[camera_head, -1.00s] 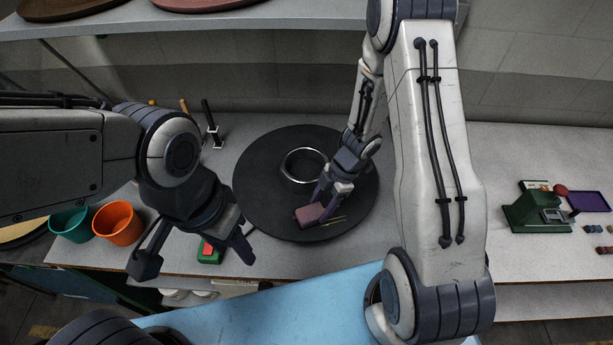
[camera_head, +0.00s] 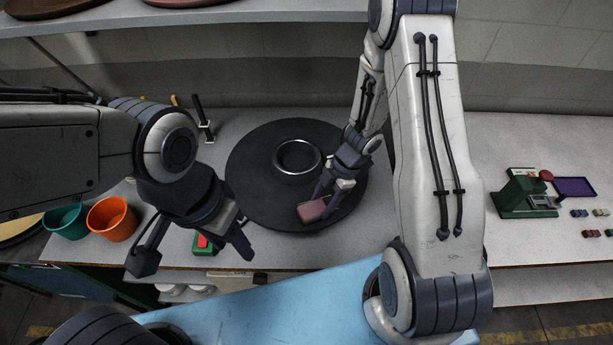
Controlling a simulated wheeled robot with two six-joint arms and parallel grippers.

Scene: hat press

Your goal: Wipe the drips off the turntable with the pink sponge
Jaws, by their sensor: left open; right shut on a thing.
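The turntable (camera_head: 250,190) is a large dark round disc on the grey bench, with a metal ring (camera_head: 297,158) at its middle. My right gripper (camera_head: 325,200) is shut on the pink sponge (camera_head: 311,211), at the disc's front part. The sponge looks to be on or just above the surface; I cannot tell if it touches. No yellowish drip streaks show on the visible disc now; the gripper and sponge cover part of it. My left gripper (camera_head: 196,262) is open and empty, in front of the turntable's left side.
Teal (camera_head: 66,221) and orange (camera_head: 111,219) cups stand at the left. A red and green button box (camera_head: 203,243) sits near the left gripper. A green press (camera_head: 522,193) and a purple tray (camera_head: 574,187) are at the right.

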